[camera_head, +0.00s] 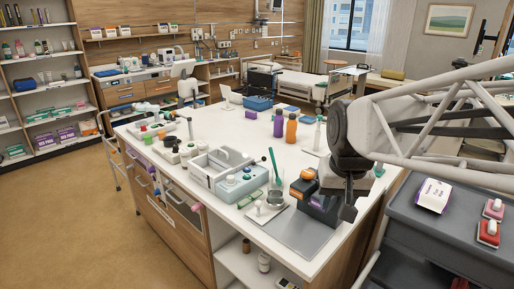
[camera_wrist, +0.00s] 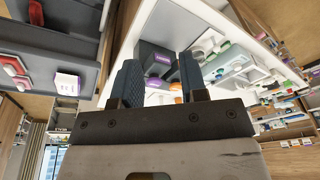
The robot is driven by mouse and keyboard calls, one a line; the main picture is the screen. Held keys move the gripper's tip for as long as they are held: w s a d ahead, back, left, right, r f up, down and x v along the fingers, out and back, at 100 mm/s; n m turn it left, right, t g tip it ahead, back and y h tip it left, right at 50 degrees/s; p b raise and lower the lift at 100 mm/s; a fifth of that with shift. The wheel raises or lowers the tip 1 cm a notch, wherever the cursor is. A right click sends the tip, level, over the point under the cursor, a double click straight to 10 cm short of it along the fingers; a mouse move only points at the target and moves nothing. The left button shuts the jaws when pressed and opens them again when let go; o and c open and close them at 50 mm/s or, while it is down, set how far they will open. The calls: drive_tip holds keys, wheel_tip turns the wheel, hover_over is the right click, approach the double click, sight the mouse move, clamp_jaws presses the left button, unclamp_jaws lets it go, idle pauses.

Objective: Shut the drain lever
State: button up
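I cannot make out a drain lever for sure. A small white base with an upright knob (camera_head: 263,209) lies at the counter's front edge, and a white-grey unit with a blue-topped part (camera_head: 238,183) stands behind it; either may carry the lever. My gripper (camera_head: 348,212) hangs over the right edge of the counter, pointing down, apart from these things. In the wrist view its two dark fingers (camera_wrist: 160,75) stand apart with nothing held between them. A dark box with a purple label (camera_wrist: 158,58) shows beyond the gap, not touched.
The dark box (camera_head: 318,201) stands on the white counter (camera_head: 330,170) beside my gripper. A glass beaker (camera_head: 275,196) with a green rod stands left of it. Orange (camera_head: 291,128) and purple (camera_head: 278,125) bottles stand farther back. A grey cart (camera_head: 430,225) is at right.

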drive_tip(key=w+a+m+y, duration=0.1)
drive_tip(key=w+a, duration=0.1)
drive_tip(key=w, duration=1.4)
drive_tip(key=w+a+m, duration=0.1)
drive_tip(key=w+a, duration=0.1)
drive_tip(key=w, duration=1.4)
drive_tip(key=w+a+f, duration=0.2)
drive_tip(key=w+f, duration=0.3)
drive_tip(key=w, duration=0.4)
drive_tip(key=w+a+f+g, duration=0.1)
drive_tip(key=w+a+f, duration=0.1)
drive_tip(key=w+f, duration=0.3)
drive_tip(key=w+a+f+m, duration=0.1)
drive_tip(key=w+f, duration=0.4)
drive_tip(key=w, duration=0.8)
drive_tip(key=shift+w+a+f+g+y, duration=0.3)
drive_tip(key=shift+a+f+y, duration=0.1)
drive_tip(key=shift+a, duration=0.2)
drive_tip(key=shift+s, duration=0.1)
drive_tip(key=shift+w+a+f, duration=0.1)
drive_tip(key=shift+a+f, duration=0.15)
drive_tip(key=shift+f, duration=1)
drive_tip(key=shift+w+a+f, duration=0.1)
drive_tip(key=shift+a+f, duration=0.1)
drive_tip(key=shift+f, duration=1.05)
drive_tip(key=shift+w+a+f, duration=0.1)
drive_tip(key=shift+a+f, duration=0.15)
drive_tip(key=shift+f, duration=1)
drive_tip(key=shift+c, duration=0.4)
clamp_jaws()
